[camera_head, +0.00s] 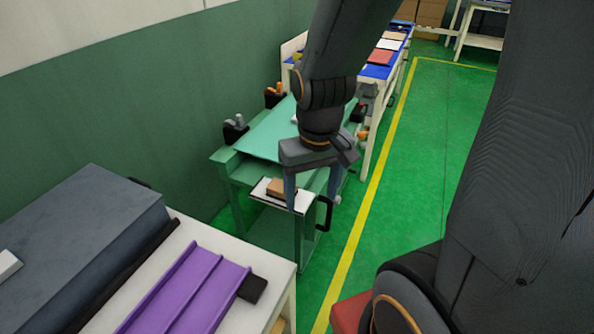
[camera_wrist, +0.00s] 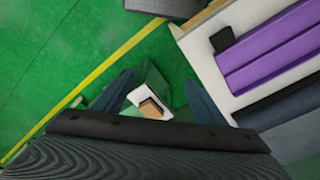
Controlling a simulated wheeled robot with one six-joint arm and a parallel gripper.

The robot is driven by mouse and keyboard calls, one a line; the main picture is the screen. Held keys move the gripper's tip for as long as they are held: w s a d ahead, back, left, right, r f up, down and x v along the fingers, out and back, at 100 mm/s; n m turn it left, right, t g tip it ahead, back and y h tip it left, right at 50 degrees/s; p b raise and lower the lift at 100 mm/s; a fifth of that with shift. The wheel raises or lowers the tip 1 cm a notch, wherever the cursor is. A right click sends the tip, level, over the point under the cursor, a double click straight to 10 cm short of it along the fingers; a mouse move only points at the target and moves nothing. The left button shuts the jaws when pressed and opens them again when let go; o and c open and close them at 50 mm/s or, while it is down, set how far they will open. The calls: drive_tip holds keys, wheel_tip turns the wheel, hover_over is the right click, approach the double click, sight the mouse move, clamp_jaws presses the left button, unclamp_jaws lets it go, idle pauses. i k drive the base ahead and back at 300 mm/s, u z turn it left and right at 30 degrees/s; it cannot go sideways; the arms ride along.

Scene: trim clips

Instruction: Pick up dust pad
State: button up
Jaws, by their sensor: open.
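A tan block (camera_head: 282,187), which may be the dust pad, lies on a white plate (camera_head: 262,192) at the near end of the green bench. I cannot tell for certain that it is the pad. In the wrist view the block (camera_wrist: 151,108) shows between my fingers, on the white plate (camera_wrist: 138,96), partly cut off by my gripper body. My gripper (camera_head: 312,192) is open and empty, pointing down. The wrist view shows the block some way beyond the fingertips (camera_wrist: 159,77).
A white table (camera_head: 262,259) with a purple ribbed panel (camera_head: 190,285) is at near left. Green floor right of the yellow line is open.

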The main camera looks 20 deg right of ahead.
sight(273, 191)
drive_tip(key=u, duration=0.95)
drive_tip(key=k, duration=0.95)
drive_tip(key=z, duration=0.75)
drive_tip(key=i, duration=0.4)
drive_tip(key=u, duration=0.1)
